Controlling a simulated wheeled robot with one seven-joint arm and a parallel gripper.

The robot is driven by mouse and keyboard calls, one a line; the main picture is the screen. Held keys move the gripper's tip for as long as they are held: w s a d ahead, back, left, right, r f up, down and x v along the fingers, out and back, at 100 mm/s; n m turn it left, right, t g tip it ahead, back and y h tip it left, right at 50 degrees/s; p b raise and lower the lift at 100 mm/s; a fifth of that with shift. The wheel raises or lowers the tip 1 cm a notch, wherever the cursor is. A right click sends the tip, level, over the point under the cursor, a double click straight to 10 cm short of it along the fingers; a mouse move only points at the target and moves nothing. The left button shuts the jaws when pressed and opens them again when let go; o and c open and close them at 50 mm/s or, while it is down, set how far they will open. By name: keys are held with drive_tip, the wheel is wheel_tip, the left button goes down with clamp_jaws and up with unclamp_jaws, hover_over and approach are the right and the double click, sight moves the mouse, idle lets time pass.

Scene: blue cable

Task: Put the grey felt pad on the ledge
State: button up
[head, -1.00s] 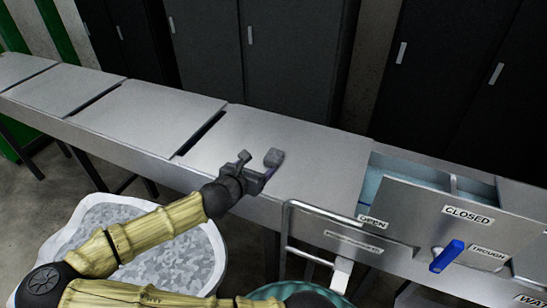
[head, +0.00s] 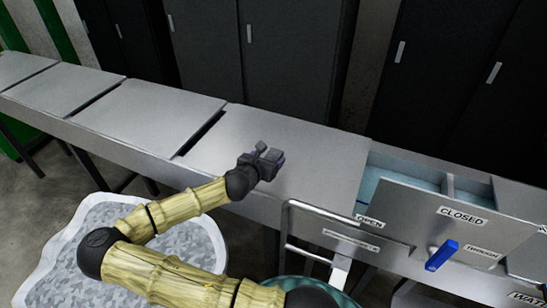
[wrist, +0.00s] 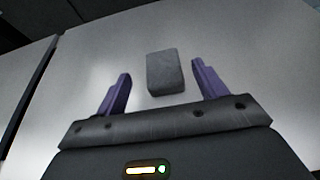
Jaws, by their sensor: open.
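The grey felt pad (wrist: 165,73) is a small grey block lying flat on the metal counter (head: 310,165). In the wrist view it sits between and slightly beyond the tips of my two purple fingers, with clear gaps on both sides. In the head view my gripper (head: 268,156) is low over the counter and mostly hides the pad. My gripper is open and holds nothing. I cannot tell which surface is the ledge.
A sink with a tilted panel marked CLOSED (head: 465,213) and a blue lever (head: 441,255) is at the right. A metal rail (head: 300,240) stands at the counter's front. A white-rimmed bin (head: 70,245) is below left. Dark lockers (head: 290,60) stand behind.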

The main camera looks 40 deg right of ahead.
sight(274, 154)
drive_tip(key=p+x, duration=0.2)
drive_tip(key=x, duration=0.2)
drive_tip(key=shift+d+f, duration=0.15)
drive_tip(key=shift+d, duration=0.1)
drive_tip(key=shift+d+f, duration=0.1)
drive_tip(key=c, duration=1.1)
wheel_tip(274, 154, up, 10)
drive_tip(key=shift+r+b, duration=0.1)
drive_tip(key=shift+b, duration=0.9)
